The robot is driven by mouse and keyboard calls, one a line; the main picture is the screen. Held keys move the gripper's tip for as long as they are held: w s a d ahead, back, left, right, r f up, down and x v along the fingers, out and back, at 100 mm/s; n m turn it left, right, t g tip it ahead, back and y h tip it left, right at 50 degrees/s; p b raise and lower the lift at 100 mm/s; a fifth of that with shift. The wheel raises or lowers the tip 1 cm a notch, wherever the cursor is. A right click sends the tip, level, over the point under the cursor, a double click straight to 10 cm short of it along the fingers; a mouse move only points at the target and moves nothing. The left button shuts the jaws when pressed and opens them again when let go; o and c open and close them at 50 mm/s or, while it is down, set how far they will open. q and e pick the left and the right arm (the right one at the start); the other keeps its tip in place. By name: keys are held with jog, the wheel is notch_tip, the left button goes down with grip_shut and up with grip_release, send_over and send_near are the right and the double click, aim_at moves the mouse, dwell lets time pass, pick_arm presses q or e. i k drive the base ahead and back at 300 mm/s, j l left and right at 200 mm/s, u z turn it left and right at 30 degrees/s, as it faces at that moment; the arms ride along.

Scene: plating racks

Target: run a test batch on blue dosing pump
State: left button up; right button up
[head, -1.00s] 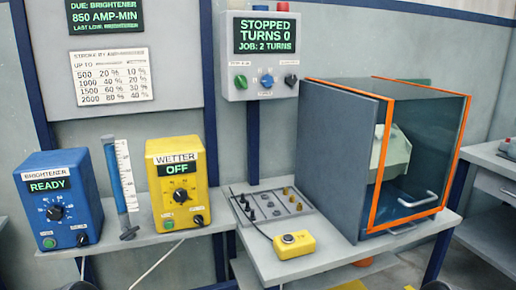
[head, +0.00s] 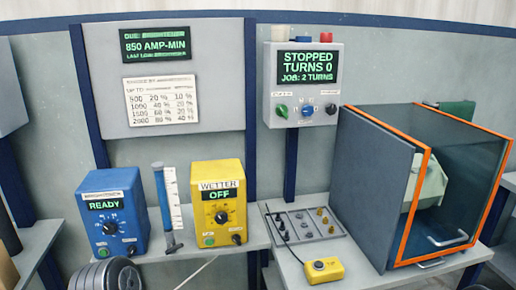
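The blue dosing pump (head: 133,235) stands on a shelf at the left in the head view. Its label reads BRIGHTENER and its display (head: 105,204) reads READY. A black stroke dial (head: 110,228) sits on its front, with a green button (head: 102,252) at lower left and a small black knob (head: 131,250) at lower right. A measuring tube (head: 172,198) with a blue side and white scale stands right of it. The wall display (head: 157,45) reads 850 AMP-MIN. Below it hangs a stroke chart (head: 160,104) with percentages.
A yellow pump (head: 217,192), labelled WETTER and reading OFF, stands right of the tube. A control box (head: 305,85) reads STOPPED, TURNS 0, JOB: 2 TURNS. An orange-framed enclosure (head: 370,190) fills the right, with a yellow button box (head: 324,270) before it.

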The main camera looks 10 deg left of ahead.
aim_at(102, 253)
jog(key=u, duration=1.25)
